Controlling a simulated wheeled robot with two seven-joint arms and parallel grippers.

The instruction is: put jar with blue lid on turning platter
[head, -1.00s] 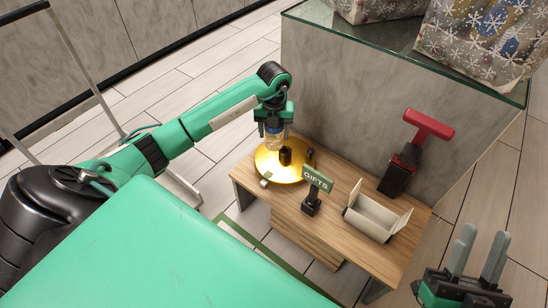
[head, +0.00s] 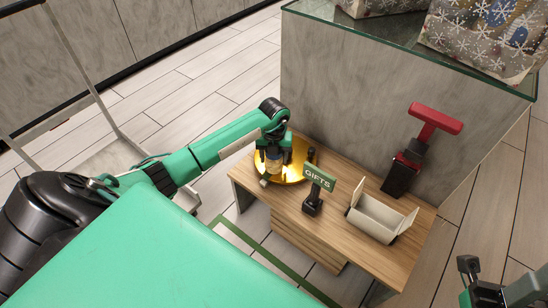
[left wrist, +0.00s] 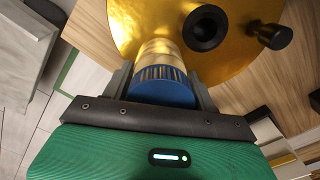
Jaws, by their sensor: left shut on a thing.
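The jar with the blue lid (left wrist: 163,85) is between the fingers of my left gripper (left wrist: 160,82), which is shut on it. Its clear body shows pale contents, and the blue lid faces the wrist camera. In the head view my left gripper (head: 273,154) holds the jar (head: 274,167) over the near left part of the gold turning platter (head: 296,172). I cannot tell whether the jar's base touches the platter. The platter (left wrist: 135,20) also shows in the left wrist view. My right gripper (head: 485,285) is partly cut off at the lower right corner.
A black hub (left wrist: 206,27) and a black knob (left wrist: 274,36) stand at the platter. On the wooden table (head: 335,224) are a GIFTS sign (head: 318,180) and an open white box (head: 377,216). A red and black device (head: 406,168) stands behind, near the grey counter (head: 350,100).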

